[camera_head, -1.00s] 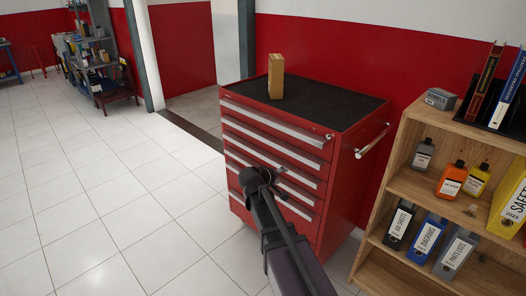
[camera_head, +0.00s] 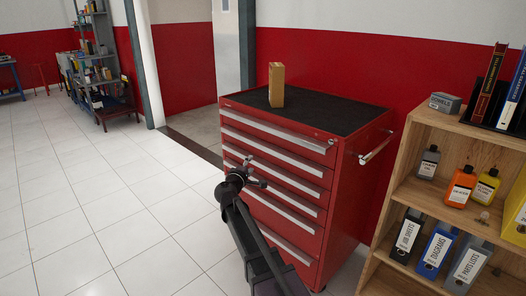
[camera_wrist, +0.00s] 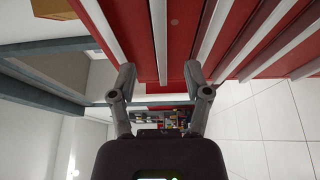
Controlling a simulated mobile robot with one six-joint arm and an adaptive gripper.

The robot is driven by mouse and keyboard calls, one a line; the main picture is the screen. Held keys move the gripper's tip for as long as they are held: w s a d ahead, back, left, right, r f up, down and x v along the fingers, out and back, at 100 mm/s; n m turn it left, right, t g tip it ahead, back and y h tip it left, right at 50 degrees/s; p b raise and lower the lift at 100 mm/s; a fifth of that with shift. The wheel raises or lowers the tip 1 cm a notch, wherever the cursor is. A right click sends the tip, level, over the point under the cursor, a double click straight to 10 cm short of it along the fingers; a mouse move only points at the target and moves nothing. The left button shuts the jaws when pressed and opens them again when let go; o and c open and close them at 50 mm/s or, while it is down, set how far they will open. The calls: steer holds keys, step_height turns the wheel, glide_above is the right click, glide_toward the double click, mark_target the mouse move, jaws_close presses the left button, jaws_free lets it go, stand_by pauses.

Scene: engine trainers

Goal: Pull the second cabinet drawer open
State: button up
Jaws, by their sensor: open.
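The red tool cabinet (camera_head: 345,200) stands against the wall with several drawers, all shut, each with a long pale handle strip. The second drawer (camera_head: 285,157) from the top is flush with the others. My gripper (camera_head: 257,177) is in front of the drawer fronts, left of the cabinet's middle, and holds nothing. In the wrist view my gripper (camera_wrist: 160,76) is open, its two fingers on either side of one handle strip (camera_wrist: 159,40), which looks like the second drawer's. I cannot tell whether the fingers touch the cabinet.
A cardboard box (camera_head: 277,84) stands on the cabinet's black top. A side handle (camera_head: 376,147) sticks out on the right. A wooden shelf (camera_head: 400,185) with bottles and binders stands close at the right. The tiled floor at left is clear.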

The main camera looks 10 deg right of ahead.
mark_target(263, 149)
steer(key=shift+w, duration=0.1)
steer(key=x, duration=1.3)
steer(key=shift+w+d, duration=0.2)
steer(key=shift+d, duration=0.1)
steer(key=shift+r, duration=0.1)
jaws_close()
steer(key=shift+s+a, duration=0.1)
